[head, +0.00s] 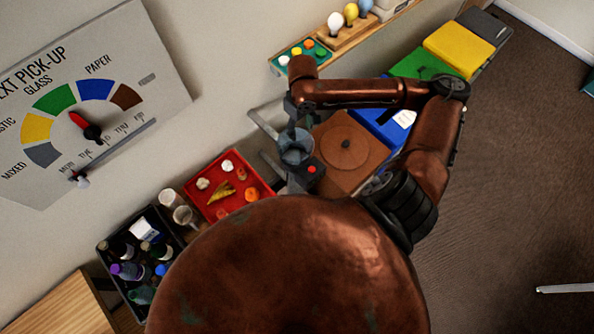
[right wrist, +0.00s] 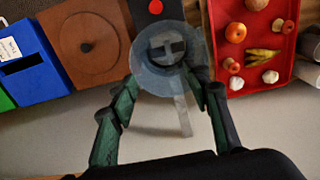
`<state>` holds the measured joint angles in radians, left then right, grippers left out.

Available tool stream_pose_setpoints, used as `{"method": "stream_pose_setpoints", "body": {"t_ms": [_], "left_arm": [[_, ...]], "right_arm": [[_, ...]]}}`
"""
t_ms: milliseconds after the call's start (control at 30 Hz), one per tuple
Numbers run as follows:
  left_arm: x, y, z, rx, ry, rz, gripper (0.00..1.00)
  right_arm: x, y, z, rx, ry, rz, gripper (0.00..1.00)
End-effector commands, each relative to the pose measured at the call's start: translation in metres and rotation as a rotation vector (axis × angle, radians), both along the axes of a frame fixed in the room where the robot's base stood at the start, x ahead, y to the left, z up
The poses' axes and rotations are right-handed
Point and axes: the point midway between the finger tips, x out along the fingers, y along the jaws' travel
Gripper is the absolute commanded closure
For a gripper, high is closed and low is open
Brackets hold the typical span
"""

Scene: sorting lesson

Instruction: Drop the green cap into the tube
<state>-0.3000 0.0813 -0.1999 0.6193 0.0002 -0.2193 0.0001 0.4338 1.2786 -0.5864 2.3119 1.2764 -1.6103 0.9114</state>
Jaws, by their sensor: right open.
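A clear round tube (head: 296,147) stands beside a small black box with a red button (head: 312,169). In the right wrist view the tube's wide, see-through mouth (right wrist: 168,62) lies just beyond my fingertips. My right gripper (head: 293,126) is over the tube, and in the right wrist view its fingers (right wrist: 163,82) are spread with nothing seen between them. Small coloured caps sit on a teal tray (head: 281,67) on the shelf at the top; they are too small to tell the green cap surely. My left gripper is not in view.
A brown lid (head: 333,166) with a knob lies right of the tube, then blue (head: 372,128), green (head: 410,63) and yellow (head: 456,47) bins. A red tray (head: 222,212) of food and a black crate (head: 103,246) of bottles stand left.

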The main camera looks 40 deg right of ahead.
Motion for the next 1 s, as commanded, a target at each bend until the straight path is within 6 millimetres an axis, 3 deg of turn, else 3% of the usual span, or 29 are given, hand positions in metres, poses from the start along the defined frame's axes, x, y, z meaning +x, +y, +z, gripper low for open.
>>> {"method": "stream_pose_setpoints", "body": {"t_ms": [200,400,600,1000], "left_arm": [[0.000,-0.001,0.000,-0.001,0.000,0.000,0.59],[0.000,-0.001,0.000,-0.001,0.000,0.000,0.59],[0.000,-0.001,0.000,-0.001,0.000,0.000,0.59],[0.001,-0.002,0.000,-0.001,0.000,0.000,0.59]], "right_arm": [[0.001,-0.001,0.049,-0.002,-0.005,0.001,0.56],[0.001,0.000,0.080,-0.001,-0.004,0.000,0.56],[-0.001,0.000,0.091,-0.001,0.000,0.000,0.56],[-0.001,0.000,0.092,0.000,0.000,0.001,0.56]]}}
